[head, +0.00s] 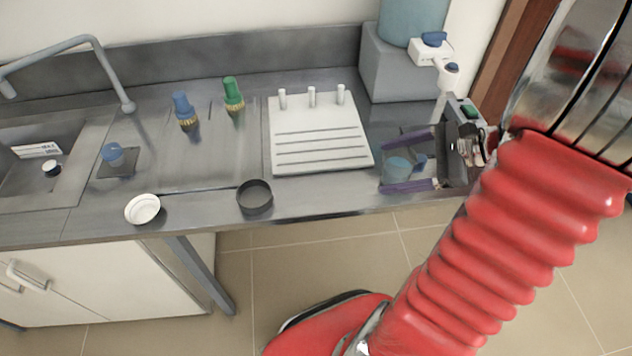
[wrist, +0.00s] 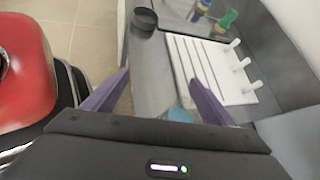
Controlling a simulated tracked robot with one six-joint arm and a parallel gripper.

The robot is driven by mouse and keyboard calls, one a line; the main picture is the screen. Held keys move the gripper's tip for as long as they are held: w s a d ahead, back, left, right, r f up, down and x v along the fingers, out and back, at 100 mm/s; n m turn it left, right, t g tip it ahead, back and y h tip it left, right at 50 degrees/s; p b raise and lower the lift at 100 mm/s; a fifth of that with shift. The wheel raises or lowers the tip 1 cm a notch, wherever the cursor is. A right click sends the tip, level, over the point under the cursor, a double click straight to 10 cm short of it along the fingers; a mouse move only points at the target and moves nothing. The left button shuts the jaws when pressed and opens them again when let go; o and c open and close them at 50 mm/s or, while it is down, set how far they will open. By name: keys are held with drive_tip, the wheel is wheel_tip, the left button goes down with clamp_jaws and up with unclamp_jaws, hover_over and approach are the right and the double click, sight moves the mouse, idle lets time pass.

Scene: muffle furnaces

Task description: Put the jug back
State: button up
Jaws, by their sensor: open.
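A small translucent blue jug (head: 398,168) with a darker blue part at its right side is on the right end of the grey counter, near the front edge. My gripper (head: 384,164) is open, with one purple finger behind the jug and one in front of it. A clear gap shows between jug and fingers in the head view. In the wrist view, the jug (wrist: 180,115) is partly visible between the purple fingers of my gripper (wrist: 160,77), its lower part hidden by the gripper body.
A white pegged board (head: 320,158) lies just left of the jug. A grey stand (head: 390,72) with a blue container is behind.

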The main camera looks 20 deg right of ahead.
drive_tip(key=s+a+r+n+h, duration=0.1)
drive_tip(key=a+r+n+h, duration=0.1)
drive_tip(key=a+n, duration=0.5)
drive_tip(key=s+a+r+n+g+h, duration=0.1)
drive_tip(key=s+a+r+n+h, duration=0.1)
drive_tip(key=a+n, duration=0.5)
drive_tip(key=s+a+r+n+h, duration=0.1)
drive_tip(key=a+r+n+h, duration=0.3)
drive_tip(key=a+n, duration=0.3)
drive_tip(key=shift+s+r+n+g, duration=0.35)
drive_tip(key=shift+r+n, duration=0.35)
drive_tip(key=shift+n, duration=0.3)
drive_tip(key=shift+a, duration=0.1)
